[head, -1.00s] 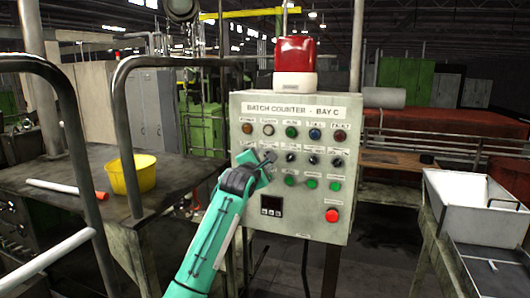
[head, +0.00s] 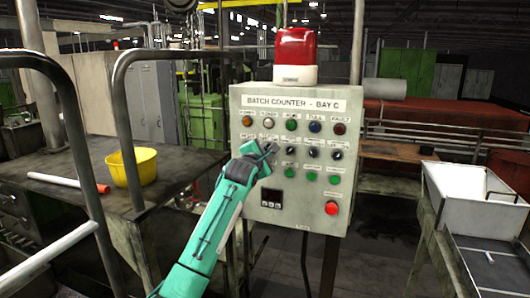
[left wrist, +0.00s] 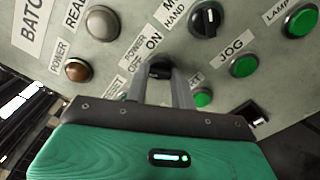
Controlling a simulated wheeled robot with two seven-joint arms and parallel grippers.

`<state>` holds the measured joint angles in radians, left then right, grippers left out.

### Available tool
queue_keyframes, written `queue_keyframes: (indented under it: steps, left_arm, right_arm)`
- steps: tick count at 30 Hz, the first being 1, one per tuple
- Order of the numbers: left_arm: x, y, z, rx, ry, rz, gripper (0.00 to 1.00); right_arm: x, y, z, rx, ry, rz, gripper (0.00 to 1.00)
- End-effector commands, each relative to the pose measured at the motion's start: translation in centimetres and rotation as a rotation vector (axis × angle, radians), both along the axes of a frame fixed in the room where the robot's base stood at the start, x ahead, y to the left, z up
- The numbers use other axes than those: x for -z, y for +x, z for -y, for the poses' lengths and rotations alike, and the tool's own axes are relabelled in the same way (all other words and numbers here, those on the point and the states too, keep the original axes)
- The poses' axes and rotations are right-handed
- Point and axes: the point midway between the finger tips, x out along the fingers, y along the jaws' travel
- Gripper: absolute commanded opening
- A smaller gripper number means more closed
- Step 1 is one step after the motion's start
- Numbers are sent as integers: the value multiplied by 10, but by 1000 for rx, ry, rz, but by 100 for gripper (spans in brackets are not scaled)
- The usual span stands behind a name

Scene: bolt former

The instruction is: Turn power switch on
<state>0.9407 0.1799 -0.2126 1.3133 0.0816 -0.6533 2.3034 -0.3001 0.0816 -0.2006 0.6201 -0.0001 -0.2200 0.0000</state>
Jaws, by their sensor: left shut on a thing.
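The grey control panel (head: 290,215) reads "BATCH COUNTER - BAY C". The black power switch knob (left wrist: 160,68), with POWER and ON labels beside it, shows in the left wrist view. My left gripper (head: 268,152) is at the left end of the panel's switch row. In the left wrist view its two fingers (left wrist: 162,84) are shut on the knob and hide much of it, so I cannot tell where it points. The amber power lamp (left wrist: 77,70) looks dull. My right gripper is not in view.
A black selector (left wrist: 207,18) and green buttons (left wrist: 244,65) sit close to the fingers. A red button (head: 332,208) is low on the panel, and a red beacon (head: 295,50) stands on top. A yellow bucket (head: 132,168) is on the bench at left; a white bin (head: 465,185) is at right.

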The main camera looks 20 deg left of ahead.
Motion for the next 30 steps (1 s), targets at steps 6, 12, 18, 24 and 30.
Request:
queue_keyframes:
  steps: [6,12,18,24,30]
  left_arm:
    - [3,0,1,0,43,1,2]
    - [3,0,2,2,146,5,2]
    - [3,0,1,2,303,9,2]
    - [3,0,1,2,495,16,2]
    - [3,0,1,2,682,21,2]
  right_arm:
    - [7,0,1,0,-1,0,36]
    - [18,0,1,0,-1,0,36]
    - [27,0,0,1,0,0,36]
    - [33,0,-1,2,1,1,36]
    - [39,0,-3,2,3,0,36]
